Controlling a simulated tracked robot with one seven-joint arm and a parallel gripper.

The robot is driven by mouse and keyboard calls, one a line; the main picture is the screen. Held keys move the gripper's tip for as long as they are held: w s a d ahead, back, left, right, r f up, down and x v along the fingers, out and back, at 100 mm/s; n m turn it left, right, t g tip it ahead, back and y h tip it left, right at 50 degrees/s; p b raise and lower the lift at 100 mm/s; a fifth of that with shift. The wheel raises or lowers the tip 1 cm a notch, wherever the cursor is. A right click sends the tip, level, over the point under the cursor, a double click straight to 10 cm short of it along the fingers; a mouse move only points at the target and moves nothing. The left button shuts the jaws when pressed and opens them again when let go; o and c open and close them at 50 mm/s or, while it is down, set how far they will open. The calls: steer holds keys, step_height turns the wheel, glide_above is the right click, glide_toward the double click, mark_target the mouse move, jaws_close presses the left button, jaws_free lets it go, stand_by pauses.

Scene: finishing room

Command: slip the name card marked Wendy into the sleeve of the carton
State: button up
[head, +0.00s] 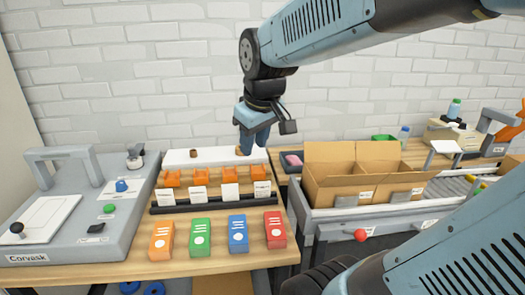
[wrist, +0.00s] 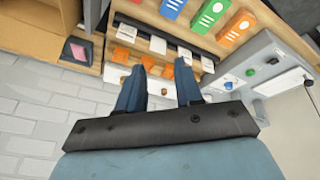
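Several white name cards (head: 230,191) stand in a row in a dark rack (head: 215,205) on the wooden table, with orange pieces behind them. Their print is too small to read, so I cannot tell which is Wendy. The cards also show in the wrist view (wrist: 158,45). My gripper (head: 252,148) is above the back of the table, behind the rack. In the wrist view its blue fingers (wrist: 161,66) are apart, with nothing held.
Orange, green, blue and red boxes (head: 238,234) stand in front of the rack. A grey machine (head: 55,225) is at the left, and a white strip (head: 200,158) lies behind the rack. A roller conveyor (head: 455,188) runs right of the carton. A brick wall closes the back.

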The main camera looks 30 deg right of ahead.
steer(key=s+m+t, duration=0.1)
steer(key=s+m, duration=0.2)
steer(key=s, duration=0.4)
steer(key=shift+r+m, duration=0.3)
steer(key=shift+r, duration=0.05)
steer(key=shift+s+a, duration=0.1)
steer(key=shift+o, duration=0.6)
